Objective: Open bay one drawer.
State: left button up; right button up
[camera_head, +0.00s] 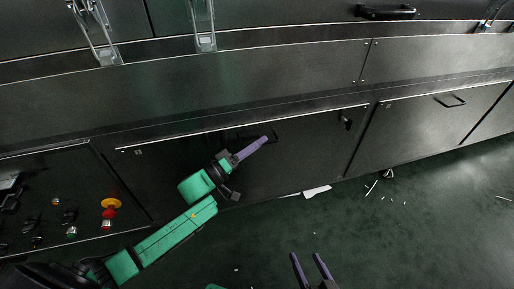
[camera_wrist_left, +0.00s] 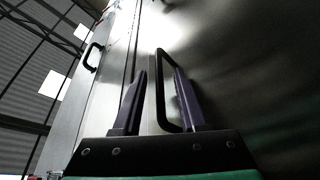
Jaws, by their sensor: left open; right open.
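My left gripper (camera_head: 256,148) is at the upper edge of a dark lower drawer front (camera_head: 308,150), in the middle of the head view. In the left wrist view, a black loop handle (camera_wrist_left: 160,90) stands out from the metal front. The open fingers of my left gripper (camera_wrist_left: 158,95) lie on either side of the handle's long bar, with a gap visible on the left side. Whether a finger touches it I cannot tell. The drawer front looks shut. My right gripper (camera_head: 310,262) is open and empty above the floor, at the bottom of the head view.
Another lower front with a handle (camera_head: 450,101) is on the right. A control panel with a red and yellow button (camera_head: 111,206) is at the left. Clear latches (camera_head: 205,40) hang above. White scraps (camera_head: 317,191) lie on the dark green floor (camera_head: 400,220), which is otherwise open.

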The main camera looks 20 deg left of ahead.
pick_arm(q)
grip_shut()
dwell(1.4)
